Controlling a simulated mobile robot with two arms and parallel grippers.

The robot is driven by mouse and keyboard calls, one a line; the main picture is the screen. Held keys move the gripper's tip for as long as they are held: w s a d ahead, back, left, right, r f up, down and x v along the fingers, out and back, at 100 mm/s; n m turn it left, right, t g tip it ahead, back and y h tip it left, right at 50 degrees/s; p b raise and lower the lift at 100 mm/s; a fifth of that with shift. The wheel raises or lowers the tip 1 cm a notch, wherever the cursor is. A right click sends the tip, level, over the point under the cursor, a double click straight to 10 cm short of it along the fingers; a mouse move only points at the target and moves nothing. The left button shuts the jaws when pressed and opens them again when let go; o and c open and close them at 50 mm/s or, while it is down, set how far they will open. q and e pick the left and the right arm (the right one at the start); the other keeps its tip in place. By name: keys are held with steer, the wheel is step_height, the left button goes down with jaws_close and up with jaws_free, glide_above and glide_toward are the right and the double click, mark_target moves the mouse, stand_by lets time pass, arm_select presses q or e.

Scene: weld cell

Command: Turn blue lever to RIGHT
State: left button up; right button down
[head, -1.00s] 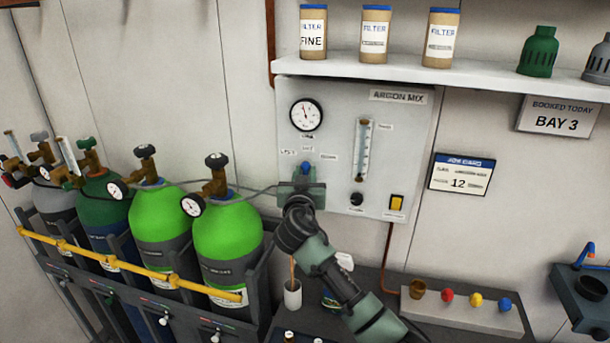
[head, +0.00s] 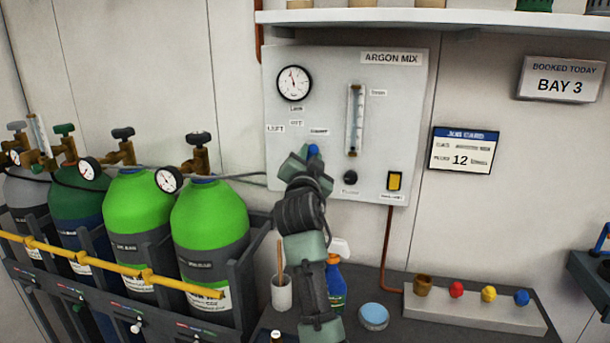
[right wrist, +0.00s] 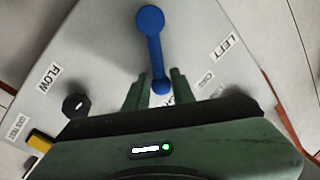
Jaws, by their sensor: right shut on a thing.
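The blue lever (right wrist: 151,45) is on the grey panel marked ARGON MIX (head: 395,110). In the right wrist view its round hub is at the top, and its free end lies between the fingers of my right gripper (right wrist: 158,88), which is shut on it. In the head view the right gripper (head: 308,158) covers most of the lever; a blue tip (head: 313,151) shows just below the RIGHT label (head: 319,132). The LEFT label (head: 275,128) and OFF label (head: 296,123) are to its left. My left gripper is out of view.
A gauge (head: 294,84), flow tube (head: 355,120), black knob (head: 350,177) and yellow switch (head: 395,181) share the panel. Green gas cylinders (head: 208,220) stand at left. A cup (head: 284,292), bottle (head: 335,285) and blue-lidded tin (head: 374,316) are on the bench below.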

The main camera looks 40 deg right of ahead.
steer(key=shift+s+d+f+m+h+b, duration=0.2)
steer(key=shift+f+m+b, duration=0.1)
steer(key=shift+m+b, duration=0.35)
steer(key=shift+s+d+f+m+h+b, duration=0.1)
steer(key=shift+f+m+h+b, duration=0.15)
steer(key=shift+m+b, duration=0.4)
steer(key=c, duration=1.4)
jaws_free()
steer(key=b+v, duration=0.2)
steer(key=v, duration=0.6)
steer(key=shift+r, duration=0.15)
